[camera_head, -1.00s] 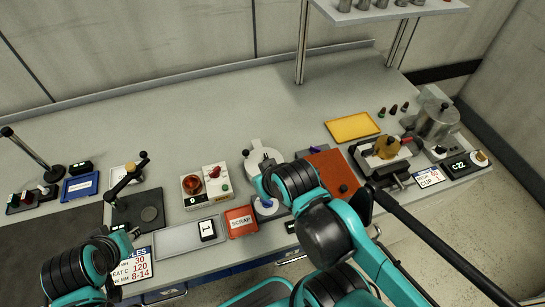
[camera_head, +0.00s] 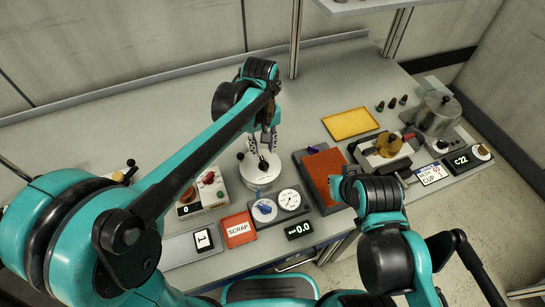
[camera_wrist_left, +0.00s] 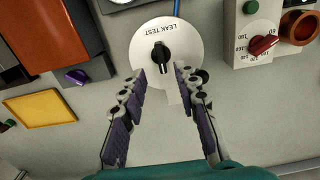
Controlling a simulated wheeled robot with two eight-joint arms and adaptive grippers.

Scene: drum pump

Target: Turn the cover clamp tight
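The leak test pot is a round white unit, in the middle of the bench in the head view (camera_head: 256,178). Its lid, lettered LEAK TEST (camera_wrist_left: 186,45), fills the upper middle of the left wrist view. A black clamp knob (camera_wrist_left: 160,57) sits at its centre, its bar pointing roughly along the gripper's reach. My left gripper (camera_head: 262,138) is above the pot, fingers pointing down. In the wrist view the left gripper (camera_wrist_left: 160,74) is open, its tips either side of and just short of the knob, nothing between them. My right arm is at lower right; its fingers are not clear.
The red SCRAP tray (camera_head: 238,230) is at front left, a red-brown tray (camera_head: 325,174) to the right, and a yellow tray (camera_head: 350,123) behind. A control box with a red knob (camera_wrist_left: 264,44) stands close beside the pot.

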